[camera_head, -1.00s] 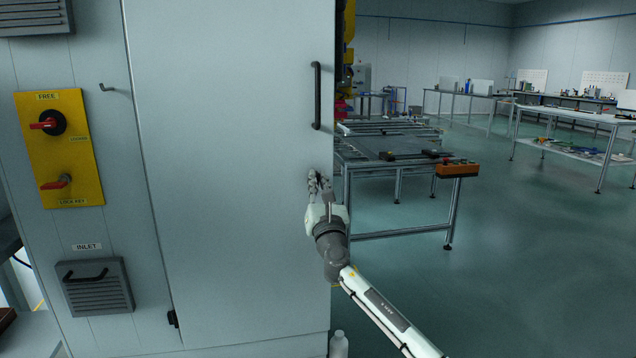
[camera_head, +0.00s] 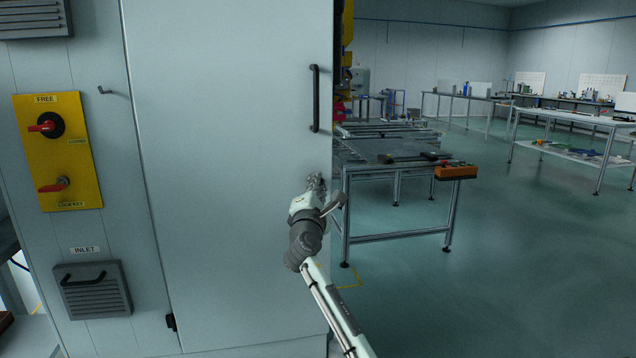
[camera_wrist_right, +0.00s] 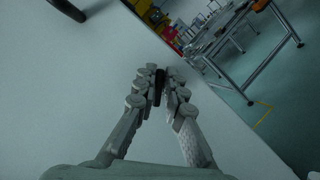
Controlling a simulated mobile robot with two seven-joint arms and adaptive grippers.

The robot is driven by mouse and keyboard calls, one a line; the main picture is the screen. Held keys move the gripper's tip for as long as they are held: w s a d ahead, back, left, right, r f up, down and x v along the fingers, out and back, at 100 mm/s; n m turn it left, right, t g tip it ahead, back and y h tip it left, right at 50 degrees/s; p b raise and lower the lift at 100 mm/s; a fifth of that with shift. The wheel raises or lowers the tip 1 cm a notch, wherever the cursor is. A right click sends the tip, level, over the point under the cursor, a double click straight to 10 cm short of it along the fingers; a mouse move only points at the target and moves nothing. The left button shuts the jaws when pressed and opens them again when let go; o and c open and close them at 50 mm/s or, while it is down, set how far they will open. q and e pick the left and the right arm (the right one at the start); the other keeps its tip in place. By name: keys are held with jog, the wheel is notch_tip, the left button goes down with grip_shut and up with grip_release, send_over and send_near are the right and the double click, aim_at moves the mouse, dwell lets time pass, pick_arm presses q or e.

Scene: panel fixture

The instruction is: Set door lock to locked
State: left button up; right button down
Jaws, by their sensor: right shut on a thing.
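The tall pale cabinet door (camera_head: 235,120) fills the middle of the head view and looks closed. My right gripper (camera_head: 315,183) is at the door's right edge, below the black vertical handle (camera_head: 315,98). In the right wrist view, my right gripper (camera_wrist_right: 161,78) is shut on a small dark upright piece, which looks like the door lock's turn piece (camera_wrist_right: 158,88). The fingers hide much of it, so I cannot tell its setting. In the head view the lock is hidden by the gripper. My left gripper is not in view.
A yellow panel (camera_head: 62,150) with two red switches stands left of the door, above an inlet vent (camera_head: 93,290). A metal table (camera_head: 400,160) with an orange control box (camera_head: 456,172) stands right of the door. The floor at right is open.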

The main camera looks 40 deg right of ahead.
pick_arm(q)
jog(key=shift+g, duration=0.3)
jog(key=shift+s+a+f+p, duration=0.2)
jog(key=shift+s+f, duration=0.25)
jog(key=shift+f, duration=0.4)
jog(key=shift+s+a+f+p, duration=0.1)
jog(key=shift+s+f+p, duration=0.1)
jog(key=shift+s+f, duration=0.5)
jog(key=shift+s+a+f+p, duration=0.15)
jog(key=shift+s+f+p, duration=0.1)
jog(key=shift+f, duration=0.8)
pick_arm(e)
jog(key=shift+f+m+g+y, duration=0.1)
jog(key=shift+m+g+y, duration=0.3)
jog(key=shift+m, duration=1.1)
jog(key=shift+f+m+g+y, duration=0.1)
jog(key=shift+m+g, duration=0.5)
jog(key=shift+m, duration=0.9)
jog(key=c, duration=1.7)
grip_release()
jog(key=v, duration=1.2)
jog(key=shift+w+a+r, duration=0.1)
